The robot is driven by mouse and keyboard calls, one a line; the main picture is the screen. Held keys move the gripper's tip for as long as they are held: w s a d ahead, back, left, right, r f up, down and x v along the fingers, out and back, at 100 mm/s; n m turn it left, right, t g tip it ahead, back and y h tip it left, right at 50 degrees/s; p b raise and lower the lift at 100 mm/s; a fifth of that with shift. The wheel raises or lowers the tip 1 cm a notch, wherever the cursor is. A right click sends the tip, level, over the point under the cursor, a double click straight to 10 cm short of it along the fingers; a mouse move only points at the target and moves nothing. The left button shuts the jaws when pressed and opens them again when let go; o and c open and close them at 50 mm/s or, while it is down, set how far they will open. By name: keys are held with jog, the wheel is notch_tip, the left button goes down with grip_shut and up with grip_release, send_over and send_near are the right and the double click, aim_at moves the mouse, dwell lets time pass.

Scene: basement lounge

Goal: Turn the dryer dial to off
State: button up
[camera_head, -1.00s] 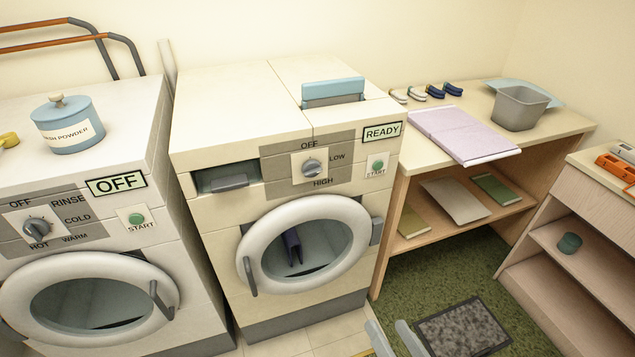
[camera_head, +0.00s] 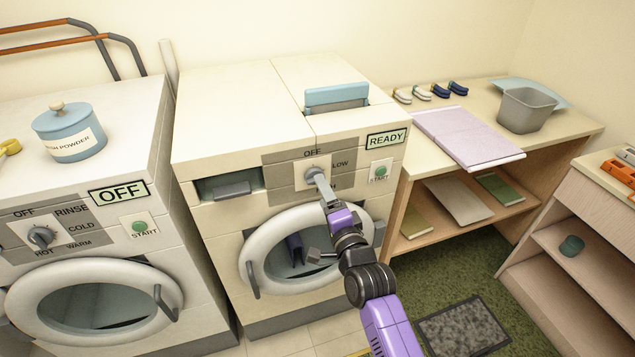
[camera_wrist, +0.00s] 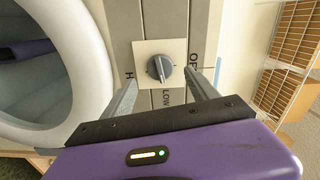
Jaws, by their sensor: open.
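The dryer (camera_head: 235,135) stands in the middle of the head view, with its READY sign (camera_head: 386,139) at upper right. Its round grey dial (camera_head: 313,172) sits on a pale square plate between OFF above, LOW at right and HIGH below. In the wrist view the dial (camera_wrist: 160,68) is seen face-on, with OFF on the right and LOW beneath. My gripper (camera_head: 322,184) is open in front of the dial. In the wrist view its two fingers (camera_wrist: 163,80) flank the dial with gaps visible, holding nothing. HIGH is mostly hidden by my gripper.
The washer (camera_head: 130,225) stands close on the left, with its own dial and an OFF sign. The dryer's round door (camera_head: 255,235) is below my gripper. A shelf table (camera_head: 560,125) stands to the right, and a dark mat (camera_head: 465,330) lies on the green carpet.

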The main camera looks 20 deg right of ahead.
jog(key=shift+w, duration=2.65)
jog(key=shift+c, duration=0.2)
jog(key=c, duration=1.3)
jog(key=shift+b, duration=0.3)
